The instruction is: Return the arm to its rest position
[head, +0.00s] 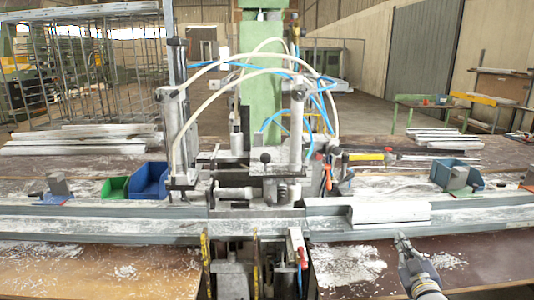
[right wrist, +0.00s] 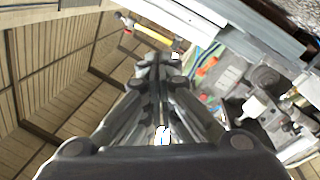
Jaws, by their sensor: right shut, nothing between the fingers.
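My right gripper (head: 403,240) is at the lower right of the head view, over the front edge of the bench, pointing up and away. Its fingers are closed together with nothing between them. In the right wrist view the shut fingers (right wrist: 158,65) fill the middle. A white profile (head: 390,212) lies on the grey rail (head: 330,228) just beyond the gripper, and the gripper appears apart from it. My left gripper is not in the head view.
The clamp machine (head: 265,180) with hoses stands at the bench centre. Blue bins (head: 150,181) (head: 457,172) and a green bin (head: 115,188) sit on the bench. A hammer (head: 365,156) lies behind the rail, also in the right wrist view (right wrist: 150,32). White profiles are stacked at the back left (head: 80,142).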

